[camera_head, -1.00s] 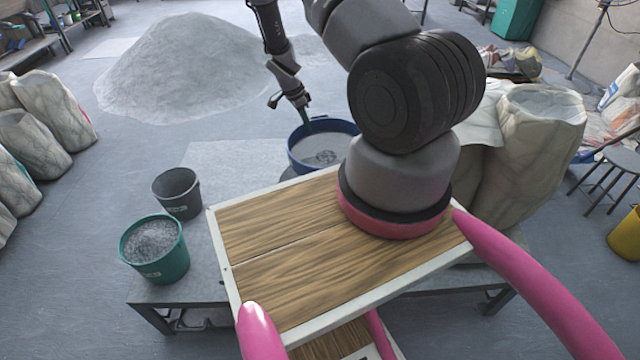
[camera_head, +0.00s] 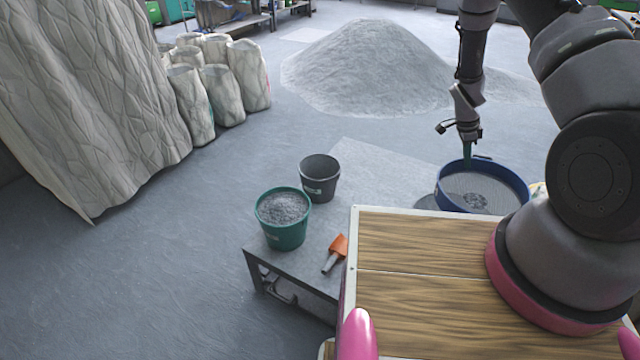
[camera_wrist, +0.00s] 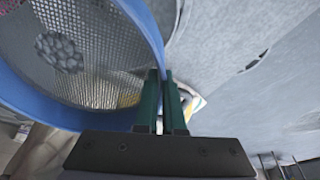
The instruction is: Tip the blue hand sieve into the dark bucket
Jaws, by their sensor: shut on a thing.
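The blue hand sieve (camera_head: 508,172) has a blue rim and a grey mesh, with a small patch of grey lumps on the mesh. My gripper (camera_head: 467,158) is shut on its rim at the far left side and holds it roughly level. In the wrist view the green fingers (camera_wrist: 160,100) pinch the blue wall of the sieve (camera_wrist: 75,112), and lumps lie on the mesh. The dark bucket (camera_head: 320,182) stands upright on the low grey table, left of the sieve and apart from it. Its inside looks empty from here.
A green bucket (camera_head: 284,222) full of grey granules stands in front of the dark bucket. A large grey powder heap (camera_head: 370,65) and several pale sacks (camera_head: 240,75) are on the floor behind.

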